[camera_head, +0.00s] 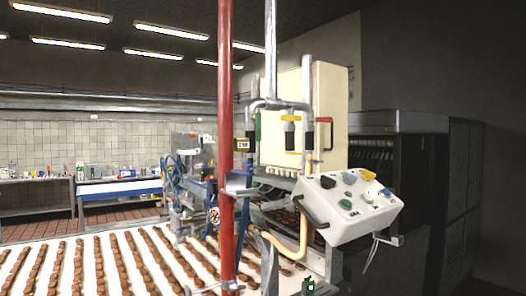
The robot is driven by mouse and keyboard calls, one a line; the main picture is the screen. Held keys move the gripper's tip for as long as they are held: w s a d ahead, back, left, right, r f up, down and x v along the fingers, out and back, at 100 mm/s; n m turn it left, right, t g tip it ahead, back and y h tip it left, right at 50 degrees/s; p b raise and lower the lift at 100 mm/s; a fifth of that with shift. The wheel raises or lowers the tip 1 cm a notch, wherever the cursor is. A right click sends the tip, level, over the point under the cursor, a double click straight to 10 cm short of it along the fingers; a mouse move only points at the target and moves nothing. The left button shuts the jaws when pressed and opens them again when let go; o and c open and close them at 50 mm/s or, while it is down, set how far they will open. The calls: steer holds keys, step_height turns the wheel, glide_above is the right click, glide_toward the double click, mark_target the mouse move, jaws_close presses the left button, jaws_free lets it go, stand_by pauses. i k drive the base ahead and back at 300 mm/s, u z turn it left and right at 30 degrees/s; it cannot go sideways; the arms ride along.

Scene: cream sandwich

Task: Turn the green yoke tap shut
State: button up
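A small green handle (258,126) hangs upright beside the left pipe of the valve group, in front of the cream cabinet. It looks like the green yoke tap, but its yoke and exact setting are too small to tell. A yellow handle (290,118) and a red handle (325,120) sit to its right on the same pipework. Another small green part (309,285) shows at the bottom edge; I cannot tell what it is. My gripper is not in view.
A red vertical pole (226,95) stands just left of the green handle. A tilted control box (348,208) with several coloured knobs juts out at lower right. A white conveyor (58,253) with rows of brown biscuits fills the lower left. Dark cabinets (457,200) stand at right.

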mark_target(258, 116)
steer(key=z, duration=0.55)
steer(key=k, duration=1.3)
steer(key=u, duration=0.1)
steer(key=i, duration=0.55)
steer(key=u, duration=1.05)
steer(key=i, duration=0.75)
steer(key=u, duration=0.15)
